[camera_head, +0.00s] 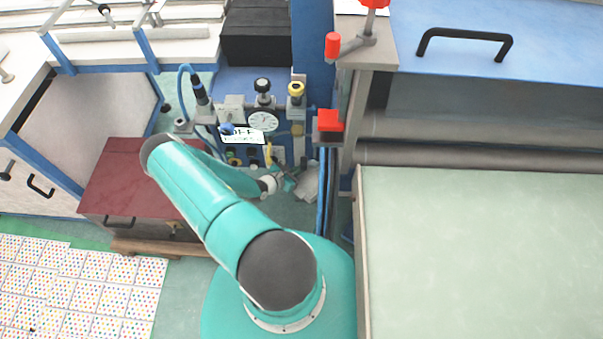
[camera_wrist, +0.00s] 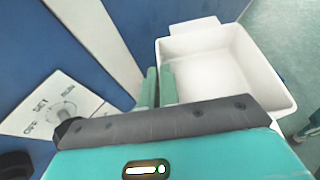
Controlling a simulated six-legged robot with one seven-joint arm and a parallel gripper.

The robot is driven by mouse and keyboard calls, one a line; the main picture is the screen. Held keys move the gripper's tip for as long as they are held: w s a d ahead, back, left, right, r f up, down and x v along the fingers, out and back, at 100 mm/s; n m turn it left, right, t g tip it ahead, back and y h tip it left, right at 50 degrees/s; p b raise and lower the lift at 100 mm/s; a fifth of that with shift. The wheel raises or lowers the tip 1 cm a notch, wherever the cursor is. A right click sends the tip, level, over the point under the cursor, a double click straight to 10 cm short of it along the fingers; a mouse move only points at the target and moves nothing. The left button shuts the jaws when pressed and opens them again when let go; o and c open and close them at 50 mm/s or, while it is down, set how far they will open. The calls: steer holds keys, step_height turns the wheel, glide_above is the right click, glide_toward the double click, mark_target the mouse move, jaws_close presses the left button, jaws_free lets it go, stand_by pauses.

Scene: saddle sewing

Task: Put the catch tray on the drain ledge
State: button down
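The catch tray is a white, open, empty box with a tab on its far rim; it fills the right of the wrist view (camera_wrist: 215,65). In the head view it is a small pale shape (camera_head: 308,190) low in front of the blue machine. My gripper (camera_wrist: 158,85) has its two teal fingers close together, one on each side of the tray's left wall, shut on it. In the head view my gripper (camera_head: 287,183) is at the tray's left side, partly hidden by my arm. I cannot pick out the drain ledge with certainty.
The blue machine (camera_head: 230,85) carries a gauge (camera_head: 263,122), knobs and a switch plate (camera_wrist: 55,108). A dark red cabinet (camera_head: 125,180) stands left. Green floor shows around the tray.

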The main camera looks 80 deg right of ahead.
steer(key=shift+s+d+f, duration=0.15)
steer(key=shift+d+f, duration=0.8)
steer(key=shift+f, duration=1.75)
steer(key=shift+f, duration=0.15)
steer(key=c, duration=1.6)
jaws_free()
steer(key=shift+c, duration=0.2)
steer(key=shift+r, duration=0.2)
steer(key=v, duration=1.2)
